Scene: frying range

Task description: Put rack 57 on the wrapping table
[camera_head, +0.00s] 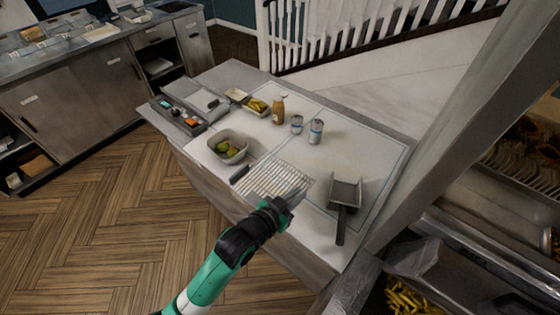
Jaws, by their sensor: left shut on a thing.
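A pale wire rack (268,181) with a dark end piece at its left is at the front edge of the white wrapping table (375,153). No number can be read on it. My left gripper (293,197) reaches in from below and is shut on the rack's near right side. The rack is nearly level over the tabletop; I cannot tell whether it rests on it or hangs just above. The gripper hides the rack's near right corner. My right gripper is not in view.
A scoop (344,194) lies to the right. Two cans (316,132), a sauce bottle (278,109) and a tray with yellow food (257,106) stand farther back. The table's right middle is clear. A grey post (455,130) rises at right.

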